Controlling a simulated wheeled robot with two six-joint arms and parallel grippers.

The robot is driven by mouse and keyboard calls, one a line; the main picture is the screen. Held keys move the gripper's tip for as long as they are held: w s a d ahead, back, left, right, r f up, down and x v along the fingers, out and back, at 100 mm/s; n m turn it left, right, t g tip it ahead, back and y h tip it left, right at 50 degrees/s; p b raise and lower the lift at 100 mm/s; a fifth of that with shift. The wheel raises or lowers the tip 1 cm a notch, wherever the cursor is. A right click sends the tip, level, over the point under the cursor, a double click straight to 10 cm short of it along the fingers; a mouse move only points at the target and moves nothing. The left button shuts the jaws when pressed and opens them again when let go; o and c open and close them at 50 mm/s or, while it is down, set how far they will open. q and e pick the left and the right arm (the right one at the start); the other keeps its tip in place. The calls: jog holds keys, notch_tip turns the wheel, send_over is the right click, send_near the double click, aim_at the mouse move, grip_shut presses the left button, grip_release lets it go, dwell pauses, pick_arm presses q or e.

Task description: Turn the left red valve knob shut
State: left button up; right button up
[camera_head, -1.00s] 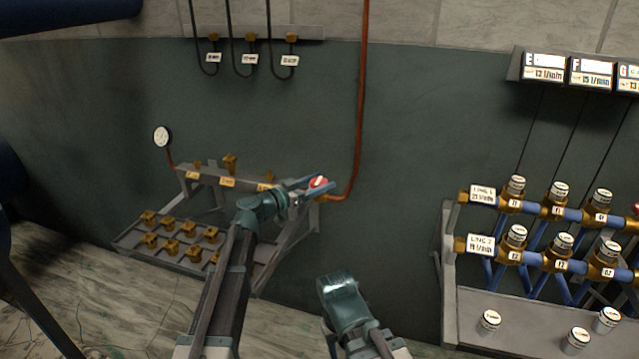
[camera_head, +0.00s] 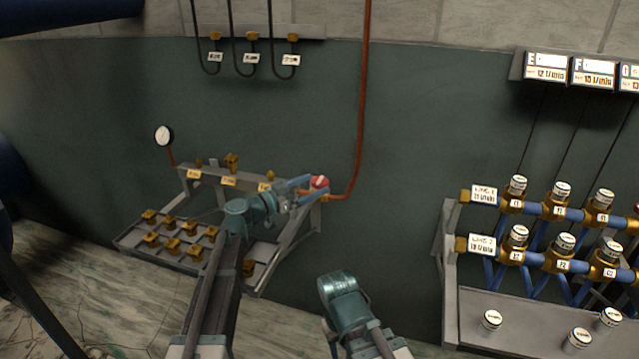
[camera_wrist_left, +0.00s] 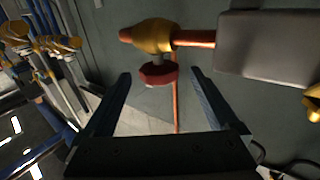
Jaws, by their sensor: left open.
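A red valve knob (camera_head: 319,182) sits at the right end of the grey manifold stand, where the copper pipe joins. In the left wrist view the same red knob (camera_wrist_left: 158,75) hangs under a brass valve body (camera_wrist_left: 153,36) on the copper line. My left gripper (camera_head: 308,186) is open beside the knob in the head view. In the left wrist view its two fingers (camera_wrist_left: 160,78) reach toward the knob, one on each side, with a gap to each. My right arm shows at the bottom middle; its fingers are not visible.
The grey stand (camera_head: 220,178) carries brass fittings with yellow labels, and a tray of several brass blocks lies below. A round gauge (camera_head: 164,136) is at left. A rack (camera_head: 452,270) of blue pipes and white-capped knobs stands at right. A copper pipe (camera_head: 365,90) runs up the wall.

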pick_arm(q)
jog(key=v, duration=1)
jog(key=shift+s, duration=0.15)
jog(key=shift+a, duration=0.1)
